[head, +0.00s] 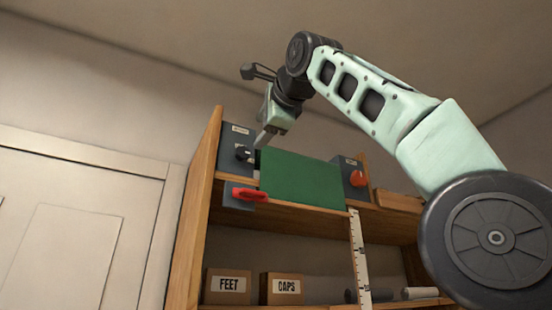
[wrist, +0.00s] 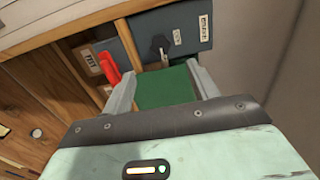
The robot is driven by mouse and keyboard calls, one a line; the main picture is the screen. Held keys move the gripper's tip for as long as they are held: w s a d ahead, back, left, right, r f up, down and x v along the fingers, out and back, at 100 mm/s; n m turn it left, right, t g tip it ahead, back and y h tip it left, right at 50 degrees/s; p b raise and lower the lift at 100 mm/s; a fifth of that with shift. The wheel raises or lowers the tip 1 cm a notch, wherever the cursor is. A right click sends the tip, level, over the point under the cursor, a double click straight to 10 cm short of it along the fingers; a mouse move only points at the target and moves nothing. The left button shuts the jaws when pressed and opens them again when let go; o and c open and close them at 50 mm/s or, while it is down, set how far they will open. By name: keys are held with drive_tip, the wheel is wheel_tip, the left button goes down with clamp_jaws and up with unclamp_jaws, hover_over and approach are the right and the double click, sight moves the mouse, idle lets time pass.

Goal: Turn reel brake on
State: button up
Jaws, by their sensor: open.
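A dark grey box (head: 233,139) with a black knob (head: 243,153) stands at the shelf's upper left; the knob also shows in the wrist view (wrist: 159,44). Below it is a grey box with a red lever (head: 250,194), seen in the wrist view as a red handle (wrist: 109,68). A third grey box with an orange-red knob (head: 357,178) is at the right in the head view. The small labels are too blurred to read, so I cannot tell which control is the reel brake. My gripper (wrist: 161,70) is open and empty, its fingertips close to the black knob.
A green panel (head: 300,178) spans between the upper boxes, partly between my fingers in the wrist view. The wooden shelf (head: 196,222) holds cartons marked FEET (head: 228,286) and CAPS (head: 285,288). A white ruler strip (head: 358,255) hangs at the front. A pale door (head: 75,225) is at left.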

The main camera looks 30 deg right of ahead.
drive_tip(key=s+b, duration=0.1)
drive_tip(key=s, duration=0.6)
drive_tip(key=shift+w, duration=0.1)
idle(0.4)
